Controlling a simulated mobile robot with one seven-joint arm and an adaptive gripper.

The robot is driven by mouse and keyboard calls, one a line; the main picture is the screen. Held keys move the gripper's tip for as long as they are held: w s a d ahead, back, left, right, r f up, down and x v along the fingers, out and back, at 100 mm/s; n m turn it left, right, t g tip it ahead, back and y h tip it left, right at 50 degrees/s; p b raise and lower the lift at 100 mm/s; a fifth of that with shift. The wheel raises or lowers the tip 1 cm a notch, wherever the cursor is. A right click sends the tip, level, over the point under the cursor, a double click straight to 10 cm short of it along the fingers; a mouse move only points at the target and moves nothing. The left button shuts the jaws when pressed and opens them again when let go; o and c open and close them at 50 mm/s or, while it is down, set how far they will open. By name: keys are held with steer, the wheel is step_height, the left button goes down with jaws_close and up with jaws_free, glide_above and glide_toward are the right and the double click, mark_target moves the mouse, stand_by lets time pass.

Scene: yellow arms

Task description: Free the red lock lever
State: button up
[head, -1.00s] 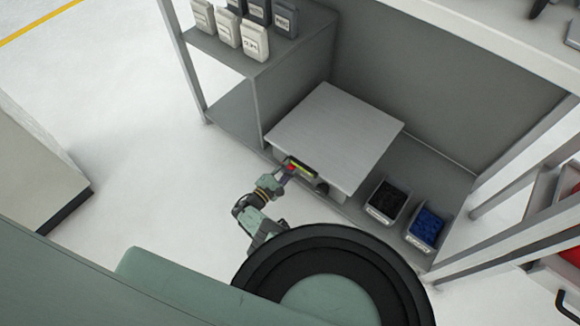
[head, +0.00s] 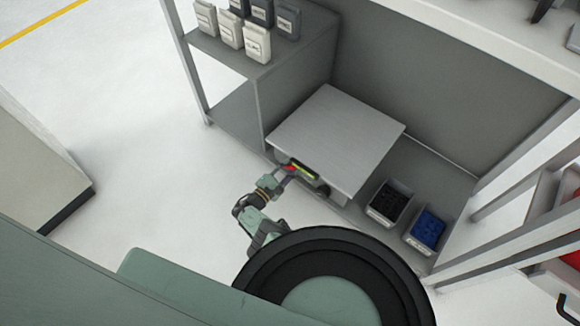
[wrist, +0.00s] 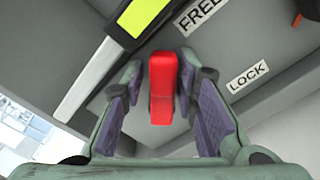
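The red lock lever (wrist: 162,85) stands between the two fingers of my gripper (wrist: 163,115) in the wrist view. The fingers are open on either side of it, with a gap showing on the left and a narrower one on the right. The lever is on the grey front of a cabinet. Labels reading FREE (wrist: 197,13) and LOCK (wrist: 247,75) are to its upper right and right. In the head view my gripper (head: 283,173) reaches the cabinet (head: 335,135) front, where the lever shows as a small red spot (head: 291,169).
A black bar with a yellow-green patch (wrist: 140,17) is close to the upper left of the lever. Bins with black (head: 389,203) and blue (head: 427,230) parts stand right of the cabinet. A shelf side wall is close on its left.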

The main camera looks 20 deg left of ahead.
steer(key=shift+o, duration=0.9)
steer(key=shift+f, duration=0.1)
